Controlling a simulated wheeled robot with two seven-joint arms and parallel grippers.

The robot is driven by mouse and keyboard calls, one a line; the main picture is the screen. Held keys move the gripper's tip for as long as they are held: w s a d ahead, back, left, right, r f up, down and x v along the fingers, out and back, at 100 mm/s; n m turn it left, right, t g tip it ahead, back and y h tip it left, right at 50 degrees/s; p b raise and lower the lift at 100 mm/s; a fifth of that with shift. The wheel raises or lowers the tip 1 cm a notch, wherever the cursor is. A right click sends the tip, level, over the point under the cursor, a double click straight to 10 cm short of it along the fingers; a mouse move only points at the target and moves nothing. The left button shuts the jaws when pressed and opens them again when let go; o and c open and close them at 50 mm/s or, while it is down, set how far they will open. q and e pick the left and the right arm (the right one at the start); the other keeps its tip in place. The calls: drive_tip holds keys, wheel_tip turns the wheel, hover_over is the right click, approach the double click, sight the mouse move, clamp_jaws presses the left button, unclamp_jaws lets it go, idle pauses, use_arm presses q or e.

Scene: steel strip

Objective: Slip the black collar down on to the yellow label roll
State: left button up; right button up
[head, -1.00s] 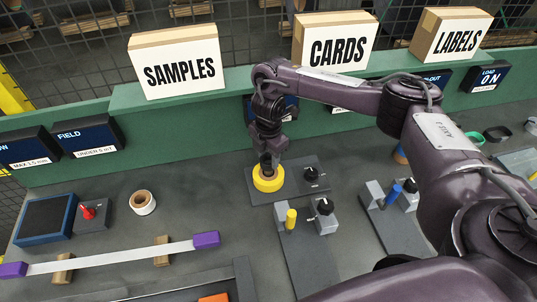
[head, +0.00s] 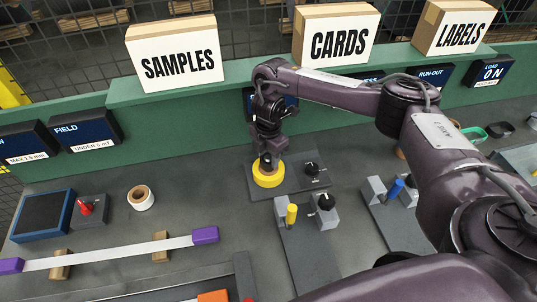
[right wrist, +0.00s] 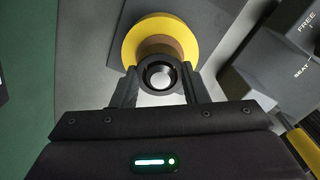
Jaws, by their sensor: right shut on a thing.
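The yellow label roll (head: 268,179) lies flat on a dark plate at the middle of the bench, below my right gripper (head: 267,160). In the right wrist view the yellow roll (right wrist: 129,40) shows a brown core (right wrist: 160,44). My right gripper (right wrist: 160,82) is shut on the black collar (right wrist: 145,65), a small ring held upright-axis over the core. A bright round metal end (right wrist: 160,76) shows inside the ring. I cannot tell how far down the collar sits. The collar is hard to make out in the head view. My left gripper is out of view.
A loose tape roll (head: 140,198) lies left, with free bench between.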

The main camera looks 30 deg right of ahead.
sight(269, 157)
drive_tip(key=shift+f+b, duration=0.4)
drive_tip(key=shift+f, duration=0.25)
drive_tip(key=o, duration=1.1)
drive_tip(key=shift+r, duration=0.15)
wheel_tip(269, 157, up, 8)
drive_tip(key=shift+f+p, duration=0.15)
drive_tip(key=shift+p, duration=0.25)
drive_tip(key=shift+f, duration=0.1)
